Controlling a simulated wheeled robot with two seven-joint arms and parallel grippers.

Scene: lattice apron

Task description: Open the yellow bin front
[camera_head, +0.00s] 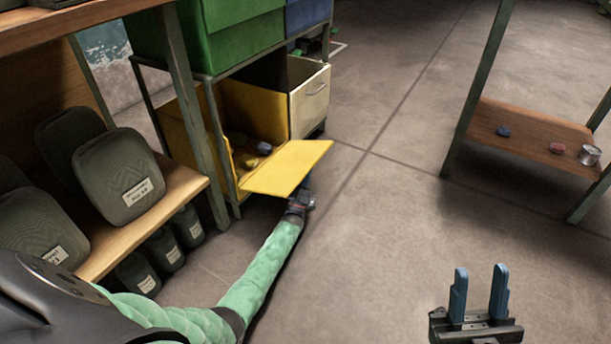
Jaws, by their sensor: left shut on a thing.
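The yellow bin (250,108) stands low in a rack at the upper left. Its yellow front panel (292,166) is swung down and sticks out over the floor, so the inside shows. A few small items (252,155), yellowish and dark, lie inside. My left gripper (304,192) is at the outer edge of the panel, at the end of the green-sleeved arm. Its fingers are mostly hidden by the panel, and it is shut on the front. My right gripper (479,290) is at the lower right, its two blue fingers apart and empty, over bare floor.
Green bins (225,35) and a blue bin (306,14) sit above the yellow one. A cream drawer (309,100) stands beside it. Shelves with dark containers (118,178) are at left. A low wooden shelf (520,135) holds a can (589,154). The middle floor is clear.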

